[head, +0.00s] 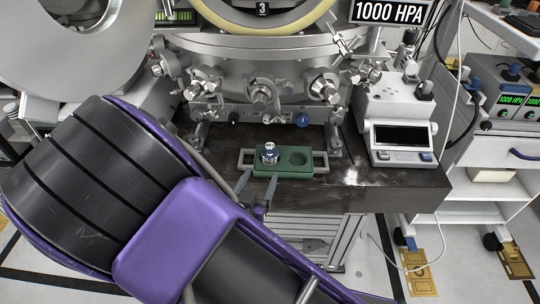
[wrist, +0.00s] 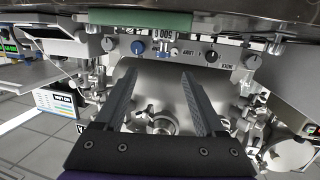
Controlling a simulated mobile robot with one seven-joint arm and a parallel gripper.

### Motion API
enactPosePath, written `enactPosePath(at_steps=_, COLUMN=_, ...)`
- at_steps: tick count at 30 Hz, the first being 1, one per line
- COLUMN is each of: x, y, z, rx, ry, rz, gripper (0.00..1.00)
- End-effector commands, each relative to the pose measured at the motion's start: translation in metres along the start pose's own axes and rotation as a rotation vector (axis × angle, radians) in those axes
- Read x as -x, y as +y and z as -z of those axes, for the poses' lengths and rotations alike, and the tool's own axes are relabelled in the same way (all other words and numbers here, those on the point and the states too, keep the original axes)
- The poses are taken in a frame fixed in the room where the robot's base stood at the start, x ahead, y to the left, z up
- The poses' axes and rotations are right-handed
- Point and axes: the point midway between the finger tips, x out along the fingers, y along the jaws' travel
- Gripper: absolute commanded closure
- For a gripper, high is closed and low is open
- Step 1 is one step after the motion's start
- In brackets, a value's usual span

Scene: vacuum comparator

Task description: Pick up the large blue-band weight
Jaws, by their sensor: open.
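The blue-band weight (head: 270,153), a small silver cylinder with blue on it, stands upright at the left end of a green tray (head: 318,165). An empty round recess shows to its right in the tray. My gripper (head: 257,185) is open and empty, in front of the tray and slightly left of the weight, with its fingers pointing toward it. In the wrist view, which looks upside down, the open fingers (wrist: 158,70) are below the weight (wrist: 164,46) and the green tray (wrist: 145,22). The fingers are apart from the weight.
The tray sits on a dark bench (head: 400,185). Behind it stands the metal vacuum chamber (head: 250,85) with several knobs and fittings, including a blue knob (head: 302,120). A white instrument with a black screen (head: 400,135) stands to the right. The bench between tray and instrument is clear.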

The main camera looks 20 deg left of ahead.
Motion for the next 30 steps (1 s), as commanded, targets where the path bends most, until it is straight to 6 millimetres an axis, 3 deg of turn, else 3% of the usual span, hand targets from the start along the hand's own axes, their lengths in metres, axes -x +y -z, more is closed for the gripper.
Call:
enactPosePath(at_steps=3, x=-0.028, y=0.001, z=-0.001, rx=-0.001, ry=0.002, rz=-0.003, gripper=0.28)
enactPosePath(at_steps=9, x=-0.067, y=0.001, z=-0.001, rx=0.000, ry=0.001, rz=-0.003, gripper=0.28)
enactPosePath(at_steps=17, x=-0.086, y=-0.001, z=0.000, rx=-0.002, ry=0.001, rz=-0.001, gripper=0.28)
enactPosePath(at_steps=25, x=-0.124, y=-0.006, z=0.002, rx=-0.001, ry=0.002, rz=-0.002, gripper=0.28)
enactPosePath(at_steps=30, x=-0.135, y=-0.007, z=0.002, rx=-0.001, ry=0.000, rz=0.000, gripper=0.28)
